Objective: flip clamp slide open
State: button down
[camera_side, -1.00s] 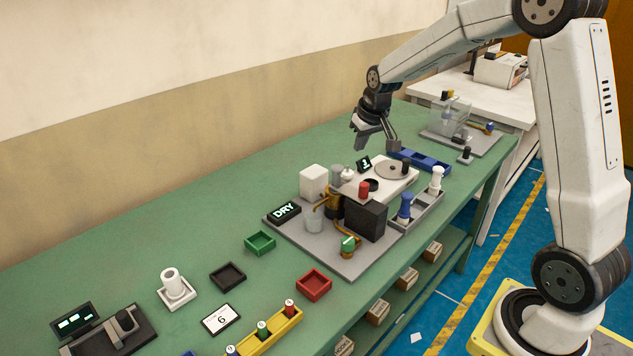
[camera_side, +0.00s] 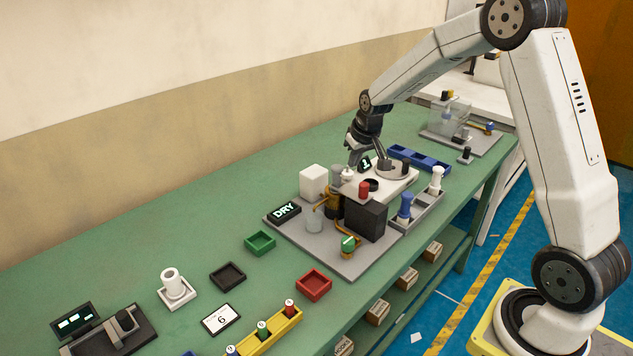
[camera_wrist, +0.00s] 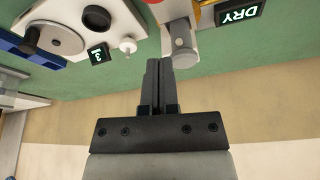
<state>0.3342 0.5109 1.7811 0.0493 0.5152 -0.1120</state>
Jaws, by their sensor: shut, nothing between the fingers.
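My gripper (camera_side: 354,158) hangs low over the far end of the grey station plate (camera_side: 281,223). In the wrist view its dark fingers (camera_wrist: 160,62) are together and empty. The cylinder also shows in the side view (camera_side: 336,174), beside the white block (camera_side: 313,181). The fingers look close to the cylinder; I cannot tell whether they touch it. I cannot tell for sure which part is the clamp slide.
A white plate carries a round disc (camera_wrist: 54,38), a white knob (camera_wrist: 127,45) and a small display (camera_wrist: 99,54). A DRY sign (camera_side: 284,212) stands on the station plate. A blue tray (camera_side: 420,158) lies beyond. The green bench by the wall is clear.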

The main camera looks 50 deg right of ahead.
aim_at(372, 198)
jog(key=x, duration=0.4)
jog(key=shift+w+f, duration=0.1)
jog(key=shift+f, duration=0.1)
jog(key=shift+s+r, duration=0.1)
jog(key=shift+s, duration=0.3)
jog(key=shift+s+a, duration=0.25)
jog(key=shift+s, duration=0.55)
jog(key=shift+s+a, duration=0.25)
jog(key=shift+s, duration=0.5)
jog(key=shift+s, duration=0.1)
jog(key=shift+s, duration=2.55)
